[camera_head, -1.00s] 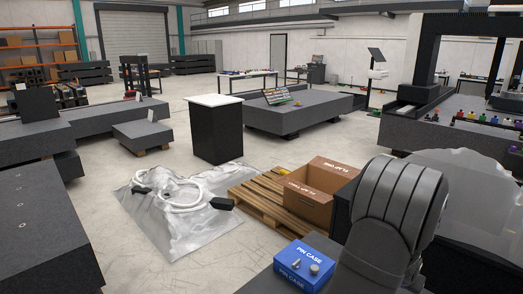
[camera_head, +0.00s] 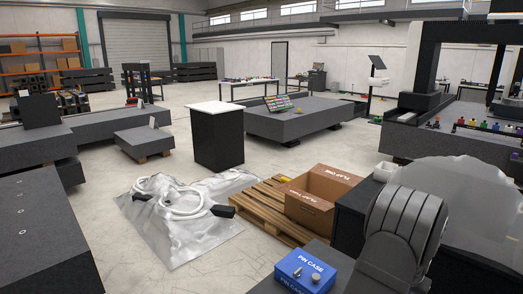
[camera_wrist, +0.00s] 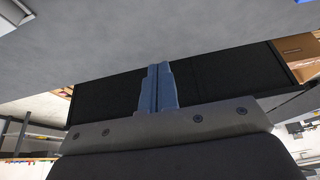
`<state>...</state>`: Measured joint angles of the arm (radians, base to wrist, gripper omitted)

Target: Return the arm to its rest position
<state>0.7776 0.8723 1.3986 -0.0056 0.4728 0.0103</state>
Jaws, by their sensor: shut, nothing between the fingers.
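My gripper (camera_wrist: 158,88) shows in the wrist view with its two blue-grey fingers together and nothing between them. A grey surface fills the upper part of that view, with a dark block face behind the fingers. In the head view my grey arm covers the lower right, and the gripper's fingers do not show there. The blue pin case (camera_head: 305,272) sits on a dark surface left of my arm, with small metal pins on its top.
An open cardboard box (camera_head: 310,205) stands on a wooden pallet (camera_head: 262,208) beyond the pin case. Clear plastic sheeting with a white hose (camera_head: 180,205) lies on the floor to the left. A black cabinet with a white top (camera_head: 217,140) stands behind. Open floor lies between.

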